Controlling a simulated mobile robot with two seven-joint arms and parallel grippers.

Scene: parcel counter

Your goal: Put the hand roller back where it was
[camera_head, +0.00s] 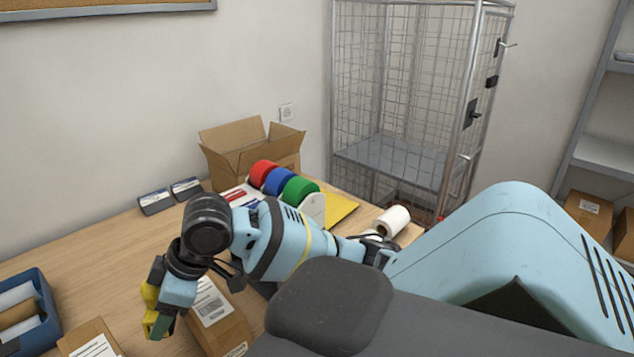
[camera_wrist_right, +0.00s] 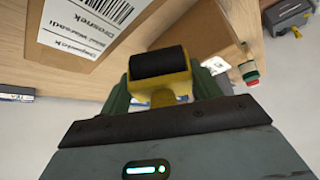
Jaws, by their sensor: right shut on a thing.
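The hand roller (camera_head: 148,293) has a yellow frame and a black roller. It is small and partly hidden in the head view, and clearer in the right wrist view (camera_wrist_right: 160,64). My right gripper (camera_head: 155,315) has its green fingers shut on the yellow frame, and the roller juts out ahead of them in the wrist view. It is over the front left part of the table, left of a labelled parcel (camera_head: 222,325). Whether the roller touches the table I cannot tell. My left gripper is not in view.
An open carton (camera_head: 250,158), red, blue and green tape rolls (camera_head: 301,188) and a yellow envelope (camera_head: 340,208) are at the back. A white roll (camera_head: 392,220) is at the right. A blue bin (camera_head: 50,318) and another parcel (camera_head: 92,338) are at the left. Bare table lies between.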

